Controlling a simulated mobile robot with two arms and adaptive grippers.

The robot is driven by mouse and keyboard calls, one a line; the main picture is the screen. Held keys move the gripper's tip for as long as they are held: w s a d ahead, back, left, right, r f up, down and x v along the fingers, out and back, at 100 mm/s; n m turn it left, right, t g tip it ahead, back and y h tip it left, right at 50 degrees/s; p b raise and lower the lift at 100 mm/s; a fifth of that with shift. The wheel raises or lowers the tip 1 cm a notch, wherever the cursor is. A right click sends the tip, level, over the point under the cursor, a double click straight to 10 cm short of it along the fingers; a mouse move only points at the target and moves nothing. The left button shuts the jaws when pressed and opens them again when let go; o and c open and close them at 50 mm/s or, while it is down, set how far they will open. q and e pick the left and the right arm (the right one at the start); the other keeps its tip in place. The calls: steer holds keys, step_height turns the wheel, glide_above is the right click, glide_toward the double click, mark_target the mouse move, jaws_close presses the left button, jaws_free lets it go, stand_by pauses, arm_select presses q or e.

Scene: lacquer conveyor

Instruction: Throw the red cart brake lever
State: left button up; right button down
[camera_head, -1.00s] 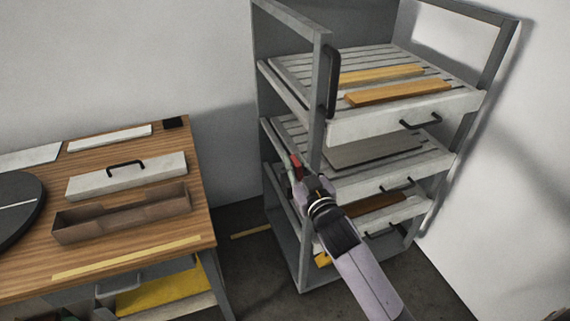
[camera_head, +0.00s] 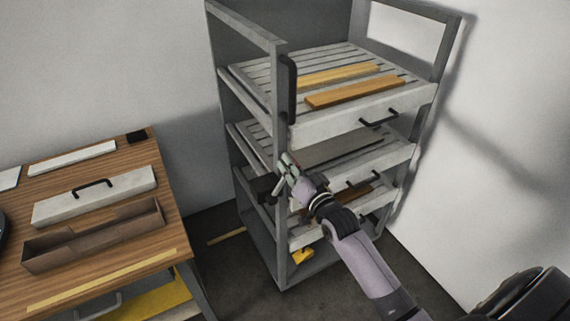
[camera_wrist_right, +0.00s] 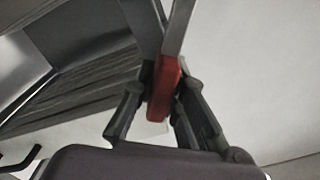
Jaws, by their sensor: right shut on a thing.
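The grey cart (camera_head: 279,105) stands against the wall with several slatted shelves. The red brake lever (camera_wrist_right: 166,85) shows in the right wrist view between the two fingers, next to a grey metal bar. My right gripper (camera_wrist_right: 160,92) is shut on the lever, with a finger on each side. In the head view my right gripper (camera_head: 284,172) is at the cart's front left post, near middle shelf height, and largely hides the lever. A small dark block (camera_head: 265,187) shows just left of it; I cannot tell what it is. My left gripper is not in view.
Wooden boards (camera_head: 355,91) lie on the cart's top shelf. Black handles (camera_head: 379,117) stick out from the shelf fronts. A wooden table (camera_head: 130,262) at the left holds a white handled block (camera_head: 95,196) and a brown tray (camera_head: 95,237). Floor between table and cart is mostly clear.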

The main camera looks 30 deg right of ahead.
steer(key=shift+d+f, duration=0.15)
steer(key=shift+f, duration=0.05)
stand_by(0.4)
steer(key=c, duration=1.6)
jaws_free()
steer(key=shift+d, duration=0.1)
steer(key=shift+s, duration=0.1)
steer(key=s, duration=1.2)
steer(key=shift+d, duration=0.15)
steer(key=shift+w, duration=0.1)
